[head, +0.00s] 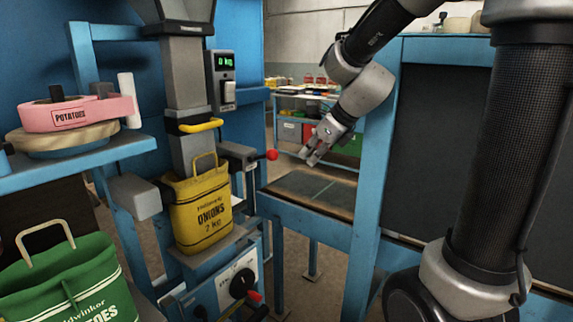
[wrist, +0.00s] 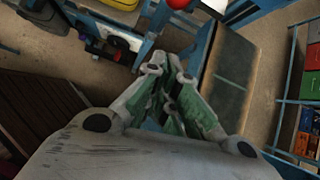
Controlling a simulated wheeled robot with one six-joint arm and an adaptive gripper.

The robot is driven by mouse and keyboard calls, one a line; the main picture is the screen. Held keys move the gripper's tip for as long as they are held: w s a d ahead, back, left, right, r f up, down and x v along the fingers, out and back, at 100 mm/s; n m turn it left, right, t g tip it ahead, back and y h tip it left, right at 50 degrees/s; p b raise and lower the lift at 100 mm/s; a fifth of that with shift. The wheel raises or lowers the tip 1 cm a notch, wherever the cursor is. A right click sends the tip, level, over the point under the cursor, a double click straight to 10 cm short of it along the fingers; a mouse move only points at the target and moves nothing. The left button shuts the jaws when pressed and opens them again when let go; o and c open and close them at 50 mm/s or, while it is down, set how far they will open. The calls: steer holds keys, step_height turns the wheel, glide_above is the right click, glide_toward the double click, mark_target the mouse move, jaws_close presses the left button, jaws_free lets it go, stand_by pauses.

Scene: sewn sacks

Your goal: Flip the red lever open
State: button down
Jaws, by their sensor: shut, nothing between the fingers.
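A red ball knob (head: 272,155) ends a short lever on the grey clamp beside the filling spout. The red ball also shows at the top edge of the wrist view (wrist: 178,3). My gripper (head: 308,160) is to the right of this knob in the head view, apart from it, fingers pointing down and left. In the wrist view my gripper (wrist: 172,68) has its fingers together, with nothing between them; the knob is beyond the tips. A second red handle (head: 254,297) sits low by the dial panel.
A yellow onion sack (head: 202,212) hangs under the spout, below a yellow handle (head: 194,125). A green sack (head: 70,280) stands at lower left. A blue post (head: 372,160) stands right of my gripper. A framed dark board (head: 315,190) lies below it.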

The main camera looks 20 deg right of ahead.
mark_target(263, 156)
steer(key=w+a+f, duration=0.4)
steer(key=w+a, duration=0.1)
steer(key=w, duration=0.1)
steer(key=shift+w+f, duration=0.3)
steer(key=shift+d, duration=0.1)
stand_by(0.4)
